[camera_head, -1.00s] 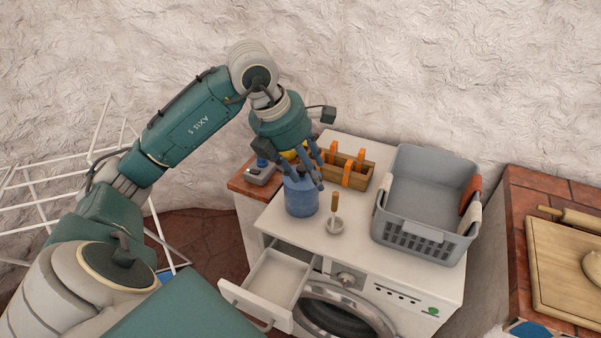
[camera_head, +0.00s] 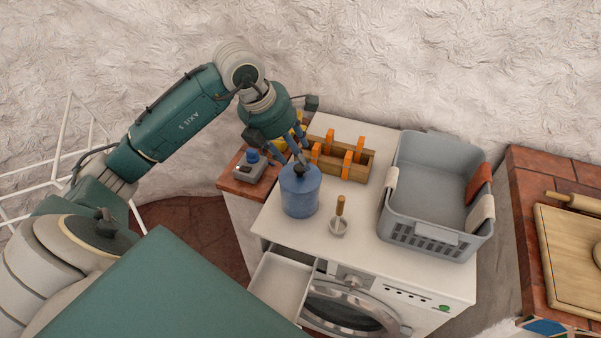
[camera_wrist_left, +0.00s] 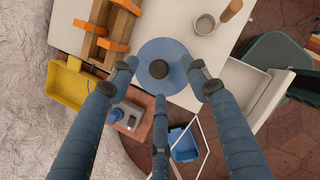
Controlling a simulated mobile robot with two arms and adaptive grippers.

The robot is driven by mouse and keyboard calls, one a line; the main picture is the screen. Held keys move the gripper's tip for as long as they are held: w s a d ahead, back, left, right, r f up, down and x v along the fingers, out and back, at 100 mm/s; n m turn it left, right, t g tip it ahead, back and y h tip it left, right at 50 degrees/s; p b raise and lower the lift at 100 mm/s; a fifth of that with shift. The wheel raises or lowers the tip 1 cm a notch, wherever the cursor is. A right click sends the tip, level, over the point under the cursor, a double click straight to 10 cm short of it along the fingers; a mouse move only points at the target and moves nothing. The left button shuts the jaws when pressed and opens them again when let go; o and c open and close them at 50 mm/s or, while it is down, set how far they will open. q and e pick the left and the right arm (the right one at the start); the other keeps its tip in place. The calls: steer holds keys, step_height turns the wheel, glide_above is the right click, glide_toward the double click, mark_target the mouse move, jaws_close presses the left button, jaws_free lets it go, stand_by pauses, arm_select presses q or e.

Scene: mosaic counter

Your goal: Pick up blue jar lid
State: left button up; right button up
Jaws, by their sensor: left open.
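The blue jar (camera_head: 300,196) stands upright on the white washing machine top. Its blue lid (camera_head: 298,176) with a dark round knob is on top of it. The lid (camera_wrist_left: 172,52) also shows from above in the left wrist view, with its dark knob near the middle. My left gripper (camera_head: 293,158) is open just above and behind the lid. In the left wrist view the blue fingers of my left gripper (camera_wrist_left: 168,84) are spread around the near part of the lid. I cannot tell whether any finger touches it. My right gripper is not in view.
A wooden rack with orange clips (camera_head: 343,158) stands behind the jar. A small pestle and mortar (camera_head: 338,224) is to its right, and a grey basket (camera_head: 426,240) further right. A grey device with a blue top (camera_head: 250,172) sits on the brick ledge. An open drawer (camera_head: 282,290) is below.

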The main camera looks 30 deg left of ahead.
mark_target(300, 166)
arm_select(q)
steer(key=shift+w+f, duration=0.1)
steer(key=shift+f, duration=0.25)
steer(key=f, duration=0.1)
steer(key=p, duration=0.1)
steer(key=f+p, duration=0.1)
steer(key=shift+w+a+f, duration=0.25)
steer(key=shift+a+f, duration=0.05)
steer(key=shift+a, duration=0.05)
steer(key=shift+p+x, duration=0.4)
steer(key=shift+x, duration=0.6)
steer(key=shift+w+d+f, duration=0.1)
steer(key=shift+f, duration=0.15)
steer(key=c, duration=1.1)
jaws_close()
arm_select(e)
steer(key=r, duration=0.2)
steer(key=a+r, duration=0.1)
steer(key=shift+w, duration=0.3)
arm_select(q)
steer(key=shift+r, duration=0.1)
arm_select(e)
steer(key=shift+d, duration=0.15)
